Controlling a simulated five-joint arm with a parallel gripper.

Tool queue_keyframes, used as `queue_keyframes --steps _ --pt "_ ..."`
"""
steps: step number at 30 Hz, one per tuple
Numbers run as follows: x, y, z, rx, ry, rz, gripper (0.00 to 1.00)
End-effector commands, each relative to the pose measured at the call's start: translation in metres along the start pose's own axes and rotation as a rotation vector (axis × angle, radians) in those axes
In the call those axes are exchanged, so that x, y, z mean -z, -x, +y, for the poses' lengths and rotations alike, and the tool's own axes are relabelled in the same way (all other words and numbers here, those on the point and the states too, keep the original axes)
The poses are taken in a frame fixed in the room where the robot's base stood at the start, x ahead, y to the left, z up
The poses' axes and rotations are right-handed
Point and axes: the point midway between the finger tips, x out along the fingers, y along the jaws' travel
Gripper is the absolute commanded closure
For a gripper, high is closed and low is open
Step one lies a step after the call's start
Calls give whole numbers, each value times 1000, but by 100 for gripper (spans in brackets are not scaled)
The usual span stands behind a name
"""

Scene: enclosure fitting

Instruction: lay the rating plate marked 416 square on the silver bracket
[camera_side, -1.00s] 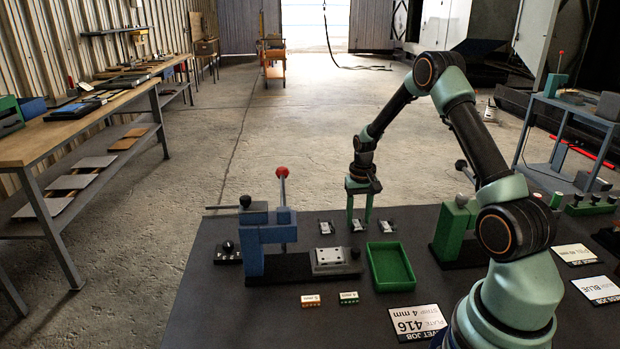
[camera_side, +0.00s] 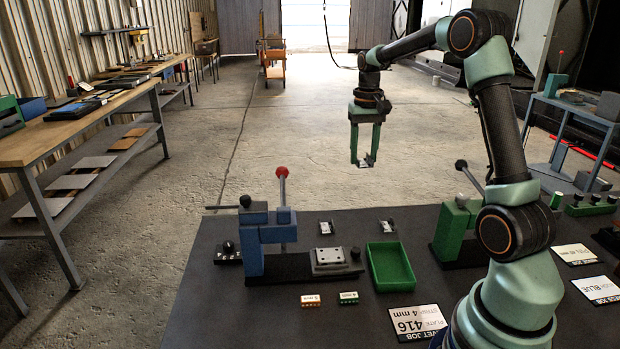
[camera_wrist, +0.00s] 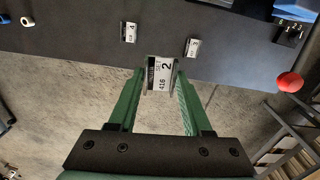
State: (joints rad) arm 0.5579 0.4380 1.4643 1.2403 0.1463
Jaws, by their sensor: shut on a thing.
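My gripper (camera_side: 364,156) is shut on a small silver plate (camera_side: 366,162) and holds it high above the far edge of the dark table. In the wrist view the plate (camera_wrist: 160,77) sits between the green fingers and reads 416 and a large 2. The silver bracket (camera_side: 328,256), a block with holes in its top, appears to be the one on the base of the blue press. It lies below and left of my gripper, well apart from it, and looks bare. The bracket is not clearly seen in the wrist view.
Two similar plates stay on the table, one on the left (camera_side: 326,228) and one on the right (camera_side: 386,226). A blue press (camera_side: 270,240) with a red-knobbed lever rises beside the bracket. A green tray (camera_side: 391,267) lies right of it. A job card (camera_side: 417,322) reads 416.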

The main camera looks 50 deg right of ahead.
Motion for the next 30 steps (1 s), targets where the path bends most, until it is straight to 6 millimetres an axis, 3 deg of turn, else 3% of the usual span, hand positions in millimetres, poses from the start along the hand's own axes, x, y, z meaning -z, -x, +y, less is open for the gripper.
queue_keyframes --steps 5,15,21,30 --pt "-14 -2 -19 0 174 0 100" --pt "-84 -38 -83 0 948 -1 100" --pt "-121 -54 -102 -1 1308 1 100" --pt "-139 -63 -110 -1 1494 1 100"
